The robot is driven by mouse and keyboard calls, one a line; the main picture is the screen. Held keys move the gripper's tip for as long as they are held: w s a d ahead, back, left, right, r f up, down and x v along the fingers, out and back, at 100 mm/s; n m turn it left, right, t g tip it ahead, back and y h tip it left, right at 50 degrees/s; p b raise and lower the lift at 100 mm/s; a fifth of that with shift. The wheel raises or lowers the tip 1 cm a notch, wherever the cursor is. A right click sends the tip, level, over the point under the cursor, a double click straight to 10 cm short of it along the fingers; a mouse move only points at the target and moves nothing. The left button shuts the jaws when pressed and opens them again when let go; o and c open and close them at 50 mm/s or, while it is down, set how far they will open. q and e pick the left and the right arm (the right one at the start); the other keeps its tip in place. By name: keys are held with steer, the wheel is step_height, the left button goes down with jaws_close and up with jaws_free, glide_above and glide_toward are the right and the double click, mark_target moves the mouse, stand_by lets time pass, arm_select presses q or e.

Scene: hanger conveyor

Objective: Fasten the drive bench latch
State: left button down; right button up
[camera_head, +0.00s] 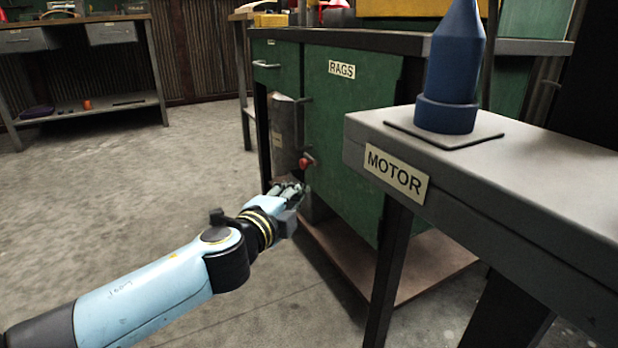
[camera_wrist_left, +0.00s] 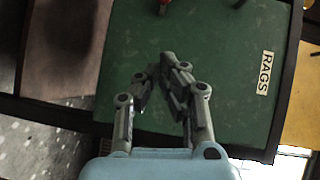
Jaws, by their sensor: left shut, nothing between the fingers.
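A bench with a dark top (camera_head: 360,38) carries a green door (camera_head: 345,130) labelled RAGS; the door also shows in the left wrist view (camera_wrist_left: 215,70). A small red-knobbed part (camera_head: 306,161), which looks like the latch, sits at the door's left edge. My right gripper is out of view.
A grey table (camera_head: 520,185) labelled MOTOR stands at the right, close to the door, with a blue bottle-shaped object (camera_head: 456,70) on it. A brown lower shelf (camera_head: 430,262) runs under the bench. The concrete floor at left is clear.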

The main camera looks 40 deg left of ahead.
arm_select(q)
steer(key=b, duration=0.1)
glide_toward(306, 161)
steer(key=w+d+f, duration=0.2)
steer(key=w+d, duration=0.2)
steer(key=w, duration=0.1)
steer(key=w+a, duration=0.1)
steer(key=a+b, duration=0.1)
steer(key=a, duration=0.1)
steer(key=shift+w+a, duration=0.1)
steer(key=shift+w, duration=0.3)
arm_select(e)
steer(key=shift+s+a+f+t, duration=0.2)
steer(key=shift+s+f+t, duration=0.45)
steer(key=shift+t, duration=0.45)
